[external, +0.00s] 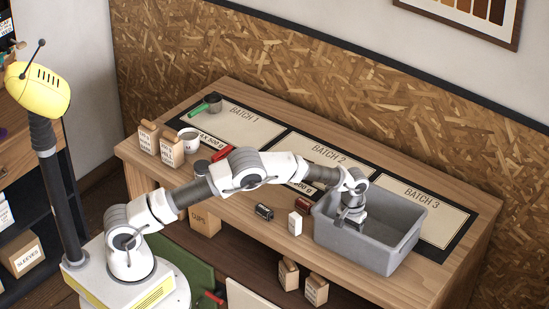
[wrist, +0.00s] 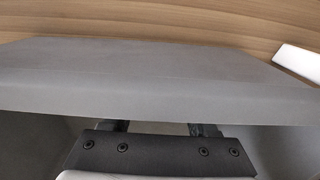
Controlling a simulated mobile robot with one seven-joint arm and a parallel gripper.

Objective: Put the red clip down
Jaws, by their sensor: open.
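My gripper (external: 350,218) is inside the left part of the grey bin (external: 405,207), pointing down, with its fingertips low near the bin wall. In the wrist view the open fingers (wrist: 160,128) show only in part, below the bin's thick grey rim (wrist: 160,85), and I see nothing held between them. A bright red thing (external: 221,153), perhaps the red clip, lies on the table behind my arm, near the first batch panel. A small dark red thing (external: 302,204) lies left of the bin. The bin floor under my gripper is hidden.
A black cylinder (external: 264,212) and a small white box (external: 295,223) stand left of the bin. A white cup (external: 190,141), paper bags (external: 171,149) and a green-handled scoop (external: 211,103) are at the far left. The batch 3 panel (external: 432,205) is behind the bin.

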